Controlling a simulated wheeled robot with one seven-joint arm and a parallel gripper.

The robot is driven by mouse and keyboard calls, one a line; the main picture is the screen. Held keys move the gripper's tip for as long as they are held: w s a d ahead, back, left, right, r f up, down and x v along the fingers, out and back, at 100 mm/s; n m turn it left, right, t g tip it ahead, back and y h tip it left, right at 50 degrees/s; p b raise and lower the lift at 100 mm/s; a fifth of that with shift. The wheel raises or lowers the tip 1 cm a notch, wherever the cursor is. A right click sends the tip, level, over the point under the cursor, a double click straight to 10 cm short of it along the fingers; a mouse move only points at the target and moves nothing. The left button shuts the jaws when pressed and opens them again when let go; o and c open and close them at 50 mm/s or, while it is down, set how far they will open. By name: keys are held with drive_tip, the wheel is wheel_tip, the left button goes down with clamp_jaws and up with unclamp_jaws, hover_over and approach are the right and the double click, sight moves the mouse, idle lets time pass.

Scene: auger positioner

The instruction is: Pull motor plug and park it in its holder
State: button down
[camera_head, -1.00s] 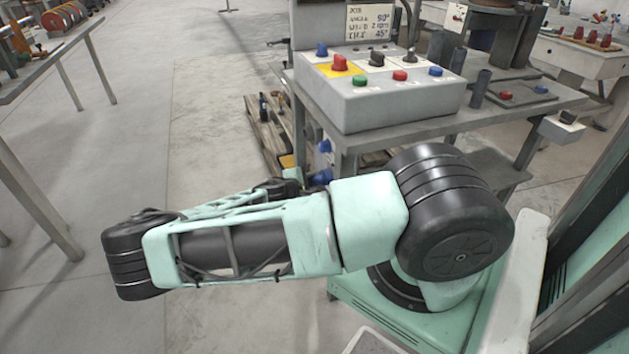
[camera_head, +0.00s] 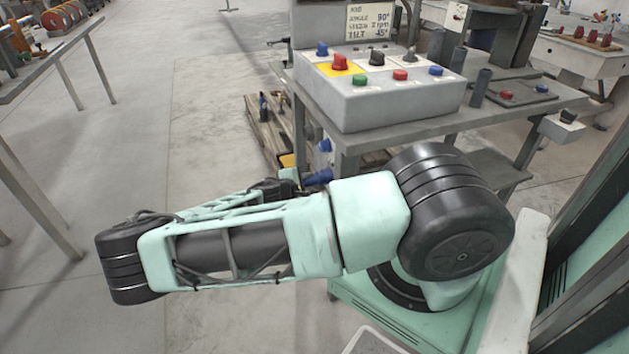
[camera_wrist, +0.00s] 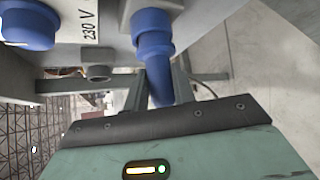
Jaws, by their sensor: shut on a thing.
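The blue motor plug (camera_wrist: 153,40) is at the top middle of the wrist view. Its narrower end runs down between the two fingers of my gripper (camera_wrist: 162,88), which is shut on it. Its upper end meets a grey housing; I cannot tell whether it is fully seated. In the head view the plug (camera_head: 318,178) shows below the bench top, with my gripper (camera_head: 290,184) at its left, mostly hidden by my arm. A second blue fitting (camera_wrist: 28,26) sits left, beside a "230 V" label. A short grey round fitting (camera_wrist: 98,72), possibly the holder, lies between.
The bench (camera_head: 400,137) with a grey control box (camera_head: 385,100) stands just above the plug. A wooden pallet (camera_head: 262,130) lies on the floor at left. The floor further left is clear up to another table (camera_head: 50,65).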

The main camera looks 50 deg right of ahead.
drive_tip(key=shift+w+a, duration=0.5)
drive_tip(key=shift+a, duration=0.3)
drive_tip(key=shift+w+a, duration=0.2)
drive_tip(key=shift+a, duration=0.1)
drive_tip(key=shift+w+a+b, duration=0.15)
drive_tip(key=shift+a+b, duration=0.15)
drive_tip(key=shift+b, duration=0.05)
drive_tip(key=shift+w+a, duration=0.15)
drive_tip(key=shift+a, duration=0.1)
drive_tip(key=w+d+r+b, duration=0.1)
drive_tip(key=w+d+r, duration=0.2)
drive_tip(key=w, duration=0.5)
drive_tip(key=w+d+r+b, duration=0.1)
drive_tip(key=w+d+r, duration=0.2)
drive_tip(key=w, duration=0.5)
drive_tip(key=shift+w+d+b, duration=0.15)
drive_tip(key=shift+b, duration=0.15)
drive_tip(key=shift+d, duration=0.1)
idle(0.5)
drive_tip(key=shift+s+d+p, duration=0.25)
drive_tip(key=shift+s+d, duration=0.4)
drive_tip(key=shift+d, duration=0.35)
drive_tip(key=shift+s+d+p, duration=0.2)
drive_tip(key=shift+s+d, duration=0.45)
drive_tip(key=shift+d, duration=0.3)
